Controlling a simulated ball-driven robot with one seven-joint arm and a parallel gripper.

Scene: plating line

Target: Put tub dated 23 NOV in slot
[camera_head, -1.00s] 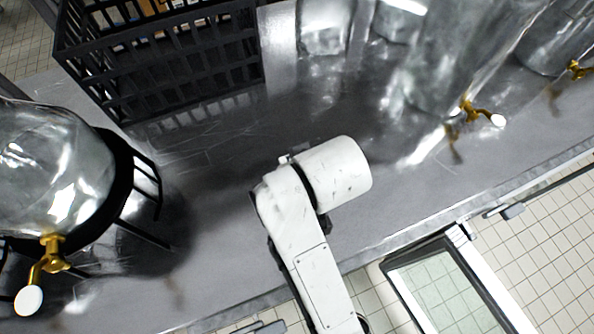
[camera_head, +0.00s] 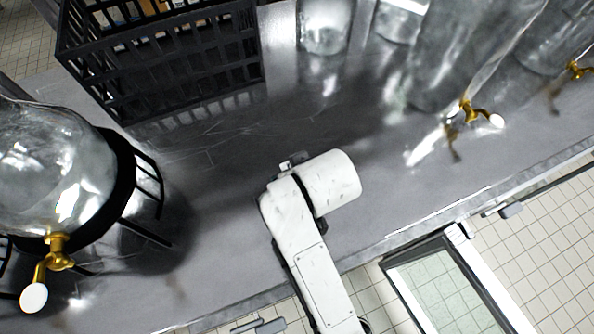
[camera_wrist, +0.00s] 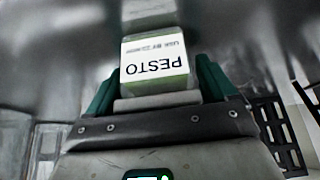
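In the wrist view, a small tub (camera_wrist: 158,72) with a white label and a pale green lower part sits between the green fingers of my gripper (camera_wrist: 157,60). The label reads PESTO, upside down in the picture, with a small use-by line that looks like 23 NOV but is blurred. The fingers press close on both sides of the tub, and its reflection shows in the steel beyond it. In the head view, my white arm reaches over the steel counter (camera_head: 225,190) and hides the gripper and tub. I cannot make out the slot in either view.
A black lattice crate (camera_head: 190,60) with items inside stands at the upper left. A glass dispenser (camera_head: 50,170) on a black stand is at the left. More glass vessels, two with brass taps (camera_head: 470,112), line the upper right. Bare counter lies between them.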

